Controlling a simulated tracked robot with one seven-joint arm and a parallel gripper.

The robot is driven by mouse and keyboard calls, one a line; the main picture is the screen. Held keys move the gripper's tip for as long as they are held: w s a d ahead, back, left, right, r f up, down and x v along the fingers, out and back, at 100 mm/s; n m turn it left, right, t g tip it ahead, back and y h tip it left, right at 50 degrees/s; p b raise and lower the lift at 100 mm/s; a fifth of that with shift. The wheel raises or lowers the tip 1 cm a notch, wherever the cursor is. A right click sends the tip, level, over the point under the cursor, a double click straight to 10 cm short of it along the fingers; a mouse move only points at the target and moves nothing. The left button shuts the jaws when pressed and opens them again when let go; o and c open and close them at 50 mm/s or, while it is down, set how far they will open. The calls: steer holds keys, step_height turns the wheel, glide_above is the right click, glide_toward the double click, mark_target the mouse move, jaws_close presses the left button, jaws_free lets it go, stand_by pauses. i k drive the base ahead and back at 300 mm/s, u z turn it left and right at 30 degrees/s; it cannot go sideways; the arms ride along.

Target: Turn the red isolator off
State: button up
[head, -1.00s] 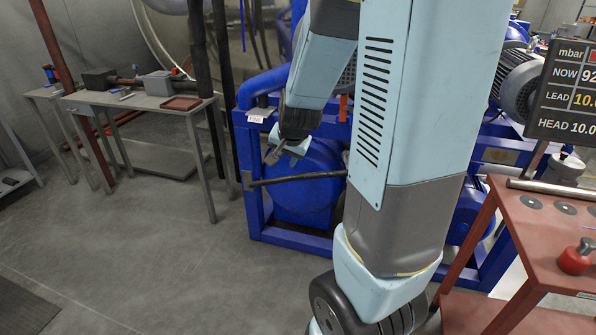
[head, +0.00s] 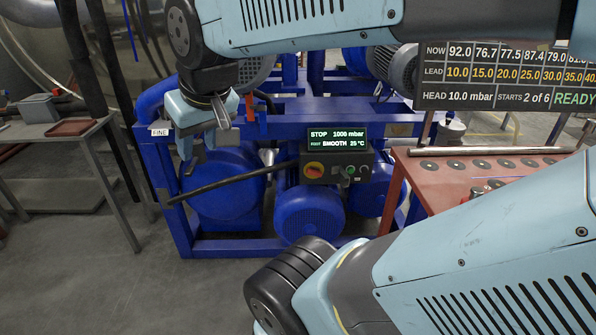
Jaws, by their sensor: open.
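The red isolator (head: 314,170) is a small red knob on a yellow plate. It sits at the left of a dark control box (head: 337,167) on the front of the blue pump frame. Which way its handle points is too small to tell. My gripper (head: 210,147) is open and empty, up and left of the isolator and clearly apart from it in the picture. A display (head: 336,138) above the isolator reads STOP, 1000 mbar, SMOOTH, 25 °C.
A dark bar (head: 225,186) slants across the frame between the "FINE" tag and the control box. Blue motors sit below. A red table (head: 440,185) stands right, and a grey bench (head: 45,130) left. A large board above the table reads READY. My own arm fills the lower right.

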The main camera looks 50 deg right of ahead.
mark_target(313, 170)
steer(key=u, duration=1.15)
steer(key=i, duration=0.1)
steer(key=z, duration=3)
steer(key=k, duration=0.25)
steer(key=u, duration=0.3)
steer(key=i, duration=0.6)
steer(key=u, duration=0.15)
steer(key=k, duration=0.6)
steer(key=z, duration=0.05)
